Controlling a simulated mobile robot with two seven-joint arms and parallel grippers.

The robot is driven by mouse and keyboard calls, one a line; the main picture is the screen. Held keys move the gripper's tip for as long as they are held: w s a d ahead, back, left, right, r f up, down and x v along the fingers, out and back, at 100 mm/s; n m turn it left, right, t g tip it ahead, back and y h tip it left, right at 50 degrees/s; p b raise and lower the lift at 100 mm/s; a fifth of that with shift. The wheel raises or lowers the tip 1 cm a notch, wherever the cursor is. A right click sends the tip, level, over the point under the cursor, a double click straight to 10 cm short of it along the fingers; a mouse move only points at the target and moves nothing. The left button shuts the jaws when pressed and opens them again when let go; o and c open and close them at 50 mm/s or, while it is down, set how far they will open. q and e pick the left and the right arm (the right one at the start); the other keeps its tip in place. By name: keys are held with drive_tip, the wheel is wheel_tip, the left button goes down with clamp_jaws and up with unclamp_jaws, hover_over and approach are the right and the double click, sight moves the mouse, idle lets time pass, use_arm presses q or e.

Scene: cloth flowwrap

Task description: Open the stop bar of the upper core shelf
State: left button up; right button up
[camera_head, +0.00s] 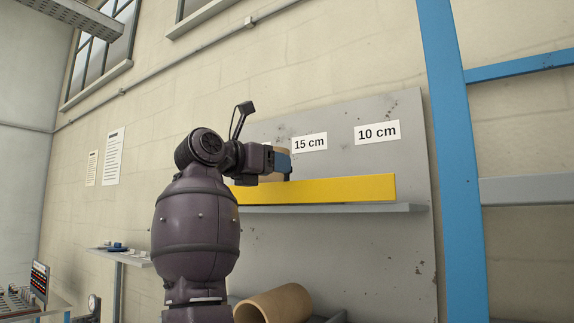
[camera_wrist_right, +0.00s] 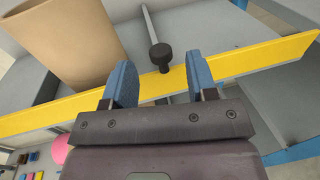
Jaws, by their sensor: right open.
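The yellow stop bar (camera_head: 330,189) runs along the front of the upper core shelf (camera_head: 370,208), below the signs "15 cm" and "10 cm". In the right wrist view the yellow bar (camera_wrist_right: 235,63) crosses the picture at a slant, with a black knob (camera_wrist_right: 161,55) at its top edge. My right gripper (camera_wrist_right: 160,82) is open, its two blue fingers on either side of the knob, which is not gripped. In the head view my right gripper (camera_head: 284,163) is at the bar's left part, and my arm hides the bar's left end. My left gripper is not in view.
A brown cardboard core (camera_wrist_right: 68,38) stands behind the bar, left of the knob. Another core (camera_head: 275,303) lies below the upper shelf. A blue upright post (camera_head: 450,150) stands to the right. A small side table (camera_head: 122,255) is at the left.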

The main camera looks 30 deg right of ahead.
drive_tip(key=shift+w+d+p, duration=0.2)
drive_tip(key=shift+w+d, duration=0.05)
drive_tip(key=shift+d, duration=0.85)
drive_tip(key=shift+w+d+p, duration=0.15)
drive_tip(key=shift+w+d, duration=0.05)
drive_tip(key=shift+d, duration=0.9)
clamp_jaws()
